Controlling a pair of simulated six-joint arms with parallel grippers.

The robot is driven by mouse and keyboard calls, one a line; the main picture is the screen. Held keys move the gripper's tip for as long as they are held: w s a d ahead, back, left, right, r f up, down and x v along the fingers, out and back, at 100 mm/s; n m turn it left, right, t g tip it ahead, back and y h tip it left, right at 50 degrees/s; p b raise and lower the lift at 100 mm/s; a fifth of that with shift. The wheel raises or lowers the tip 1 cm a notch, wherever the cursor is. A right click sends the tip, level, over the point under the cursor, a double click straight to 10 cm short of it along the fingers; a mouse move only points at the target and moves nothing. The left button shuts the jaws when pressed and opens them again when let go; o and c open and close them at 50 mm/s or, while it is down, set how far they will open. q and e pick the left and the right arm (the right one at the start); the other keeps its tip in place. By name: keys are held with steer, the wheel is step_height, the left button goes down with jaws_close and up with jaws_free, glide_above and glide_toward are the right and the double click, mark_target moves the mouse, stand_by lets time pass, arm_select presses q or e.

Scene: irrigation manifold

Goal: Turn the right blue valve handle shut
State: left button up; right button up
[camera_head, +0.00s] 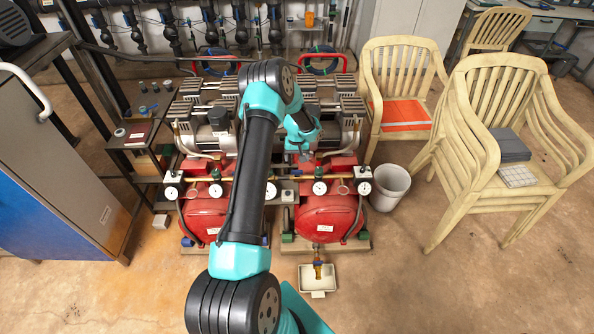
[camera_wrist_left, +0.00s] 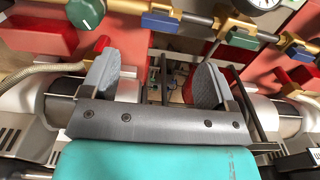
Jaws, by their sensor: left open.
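My left gripper (camera_head: 304,153) is above the back of the right red compressor, behind the brass pipe with its gauges. In the left wrist view the gripper (camera_wrist_left: 155,82) is open, its two grey fingertips wide apart with nothing held between them. Two blue valve handles show there on the brass pipe: one (camera_wrist_left: 160,22) at the top middle, beyond the fingertips, and another (camera_wrist_left: 301,52) at the right edge. The gripper touches neither. I cannot tell for sure which is the right one. In the head view the handles are too small or hidden by my arm.
A green knob (camera_wrist_left: 86,12) and a green handle (camera_wrist_left: 242,38) are near the blue handles. The red tank (camera_head: 328,217) and a pressure gauge (camera_head: 320,188) lie in front. A white bin (camera_head: 388,187) and plastic chairs (camera_head: 470,140) stand to the right.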

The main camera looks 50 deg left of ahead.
mark_target(297, 171)
arm_select(q)
step_height(297, 171, down, 9)
steer(key=shift+f, duration=0.1)
stand_by(0.3)
steer(key=c, duration=0.9)
